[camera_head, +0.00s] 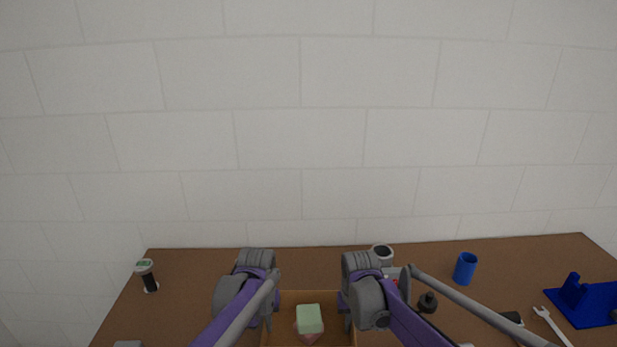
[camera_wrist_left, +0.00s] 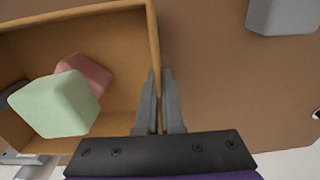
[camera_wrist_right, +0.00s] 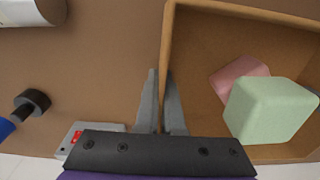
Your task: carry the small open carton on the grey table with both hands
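The small open carton (camera_head: 283,308) is orange-brown and stands at the front middle of the head view, on a table that looks brown. It holds a pale green block (camera_head: 309,318) resting on or against a pink block (camera_head: 307,338). My left gripper (camera_head: 267,322) is at the carton's left wall; in the left wrist view its fingers (camera_wrist_left: 159,100) lie close on both sides of that wall. My right gripper (camera_head: 349,322) is at the right wall, its fingers (camera_wrist_right: 161,100) likewise astride it. Both look shut on the walls. Whether the carton's bottom touches the table is hidden.
A blue cup (camera_head: 465,269), a blue stand (camera_head: 592,305), a wrench (camera_head: 551,323) and a black knobbed object (camera_head: 428,302) lie to the right. A grey-topped black-handled object (camera_head: 148,276) stands far left. The brown table (camera_head: 190,300) is mostly clear left of the carton.

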